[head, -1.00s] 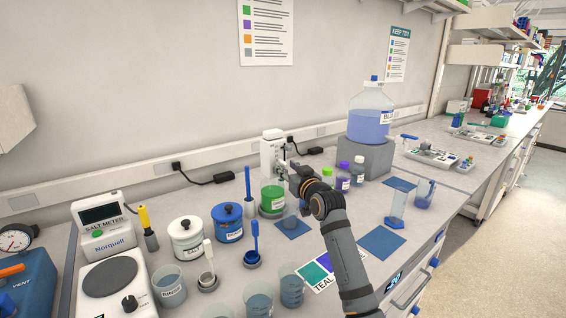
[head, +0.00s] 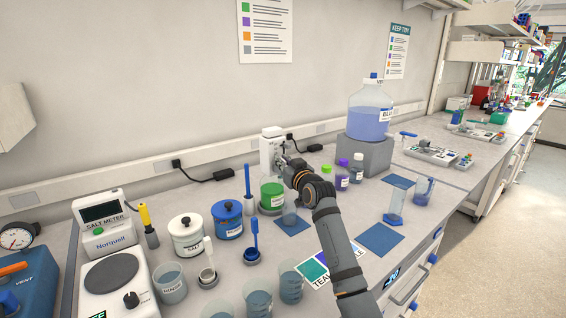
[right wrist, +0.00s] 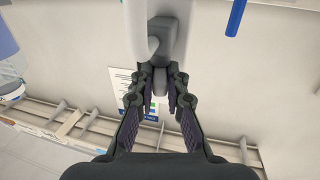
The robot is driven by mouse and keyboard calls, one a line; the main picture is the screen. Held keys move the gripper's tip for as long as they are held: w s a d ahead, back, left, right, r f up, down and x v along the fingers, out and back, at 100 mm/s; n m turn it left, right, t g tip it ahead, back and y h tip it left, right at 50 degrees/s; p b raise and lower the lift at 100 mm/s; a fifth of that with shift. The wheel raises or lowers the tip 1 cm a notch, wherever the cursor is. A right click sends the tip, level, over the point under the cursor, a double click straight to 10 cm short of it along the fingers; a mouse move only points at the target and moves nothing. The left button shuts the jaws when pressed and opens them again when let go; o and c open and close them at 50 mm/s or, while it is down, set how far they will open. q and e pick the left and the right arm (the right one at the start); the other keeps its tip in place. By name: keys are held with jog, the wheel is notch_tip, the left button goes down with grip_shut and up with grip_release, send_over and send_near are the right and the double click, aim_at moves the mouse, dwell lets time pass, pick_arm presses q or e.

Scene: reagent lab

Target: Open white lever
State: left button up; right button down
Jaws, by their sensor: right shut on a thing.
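In the right wrist view, the dispenser's white body (right wrist: 145,14) and a grey block (right wrist: 174,42) are at the top. In the head view the lever is too small to make out. My left gripper is not in view.
A clear jug of blue liquid (head: 369,122) stands on a grey block (head: 364,153) to the right. Small bottles (head: 342,176) stand near my right arm. A clear beaker (head: 289,211) is just below the gripper. Two blue mats (head: 379,240) (head: 291,228) lie in front.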

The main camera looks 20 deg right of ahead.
jog(key=shift+d+f+y+b, duration=0.2)
jog(key=shift+y+b, duration=0.1)
jog(key=shift+b, duration=0.25)
jog(key=n+y+b, duration=0.2)
jog(key=b, duration=0.1)
jog(key=shift+d+f+g+y, duration=0.1)
jog(key=shift+f+g+y, duration=0.05)
jog(key=shift+g+y, duration=0.2)
jog(key=shift+n+y+b, duration=0.3)
jog(key=shift+y+b, duration=0.05)
jog(key=shift+b, duration=0.2)
jog(key=shift+r, duration=0.35)
jog(key=c, duration=1.4)
grip_release()
jog(key=shift+w, duration=0.1)
jog(key=shift+o, duration=0.2)
